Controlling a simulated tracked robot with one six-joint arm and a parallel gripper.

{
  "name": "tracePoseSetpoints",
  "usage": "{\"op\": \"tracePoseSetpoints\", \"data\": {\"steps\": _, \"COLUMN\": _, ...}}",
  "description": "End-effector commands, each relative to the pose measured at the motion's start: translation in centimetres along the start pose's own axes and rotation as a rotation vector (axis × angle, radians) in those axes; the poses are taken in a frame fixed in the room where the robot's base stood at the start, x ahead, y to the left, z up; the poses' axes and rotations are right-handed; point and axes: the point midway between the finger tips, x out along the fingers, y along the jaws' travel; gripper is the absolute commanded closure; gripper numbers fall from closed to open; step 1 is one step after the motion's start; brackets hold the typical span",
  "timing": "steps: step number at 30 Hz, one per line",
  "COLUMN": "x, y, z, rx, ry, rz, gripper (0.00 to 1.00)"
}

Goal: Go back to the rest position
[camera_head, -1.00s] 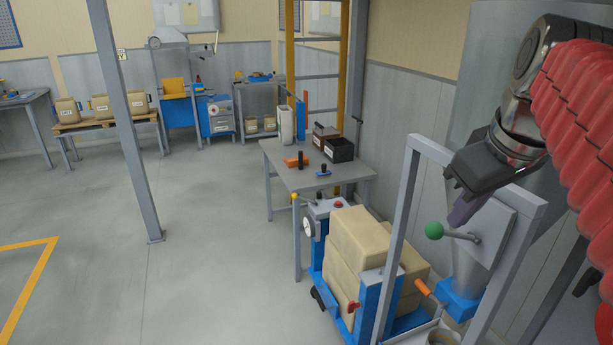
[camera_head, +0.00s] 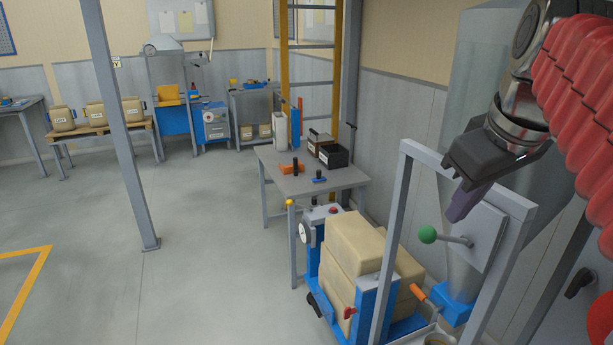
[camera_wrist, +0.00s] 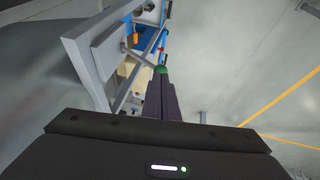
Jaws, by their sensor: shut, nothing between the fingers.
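My gripper (camera_head: 455,217) is at the right of the head view, pointing down and left, with its dark purple fingers shut and empty. It is in front of the grey metal frame and silo chute. A lever with a green knob (camera_head: 427,234) is close to the fingertips, to their left in the head view; I cannot tell the exact gap. In the wrist view the shut fingers (camera_wrist: 162,75) point up the picture, and the green knob (camera_wrist: 161,69) shows just beyond their tips.
The grey frame (camera_head: 392,230) and silo cone (camera_head: 462,262) are close to my arm. Stacked tan sacks (camera_head: 355,245) stand below left. A grey table (camera_head: 345,178) with bins stands behind. A grey post (camera_head: 125,150) rises at left; the floor around it is open.

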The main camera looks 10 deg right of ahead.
Motion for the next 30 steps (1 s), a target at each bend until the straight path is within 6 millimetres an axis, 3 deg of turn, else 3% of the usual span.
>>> {"op": "tracePoseSetpoints", "data": {"steps": 8, "x": 1.9, "y": -2.4, "z": 0.1, "rx": 0.019, "ry": 0.006, "rz": -0.011, "gripper": 1.0}}
{"op": "tracePoseSetpoints", "data": {"steps": 17, "x": 7.8, "y": -9.4, "z": 1.6, "rx": 0.085, "ry": 0.026, "rz": -0.037, "gripper": 1.0}}
{"op": "tracePoseSetpoints", "data": {"steps": 30, "x": 15.9, "y": -19.2, "z": 6.6, "rx": 0.169, "ry": 0.067, "rz": -0.091, "gripper": 1.0}}
